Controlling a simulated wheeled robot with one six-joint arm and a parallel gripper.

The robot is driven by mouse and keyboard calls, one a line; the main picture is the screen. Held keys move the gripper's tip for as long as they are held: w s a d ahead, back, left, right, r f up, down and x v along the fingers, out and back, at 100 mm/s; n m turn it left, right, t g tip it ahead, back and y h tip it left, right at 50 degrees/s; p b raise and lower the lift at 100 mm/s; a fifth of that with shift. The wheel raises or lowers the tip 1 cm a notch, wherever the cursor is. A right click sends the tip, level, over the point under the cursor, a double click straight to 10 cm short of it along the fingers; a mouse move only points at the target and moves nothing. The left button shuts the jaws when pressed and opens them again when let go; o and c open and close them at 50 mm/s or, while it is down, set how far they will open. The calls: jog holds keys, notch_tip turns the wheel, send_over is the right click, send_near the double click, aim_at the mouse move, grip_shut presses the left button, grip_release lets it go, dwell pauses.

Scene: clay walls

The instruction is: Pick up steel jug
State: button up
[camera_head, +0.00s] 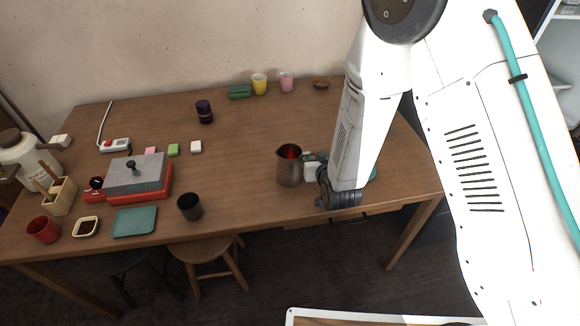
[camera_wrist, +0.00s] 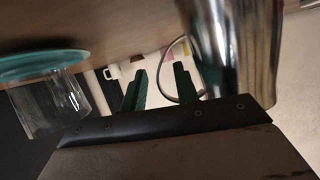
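The steel jug (camera_head: 290,168) stands upright on the wooden table, right of its middle, with a reddish look inside its mouth. My gripper (camera_head: 311,166) is just right of the jug in the head view, partly hidden by my arm. Whether the gripper touches the jug is unclear.
A dark cup (camera_head: 190,207) stands left of the jug, and a red grill (camera_head: 150,192) farther left. Cups (camera_head: 259,84) line the back. Table around the jug's left is clear.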

jog(key=shift+w+f, duration=0.1)
jog(key=shift+w, duration=0.1)
grip_shut()
dwell(0.4)
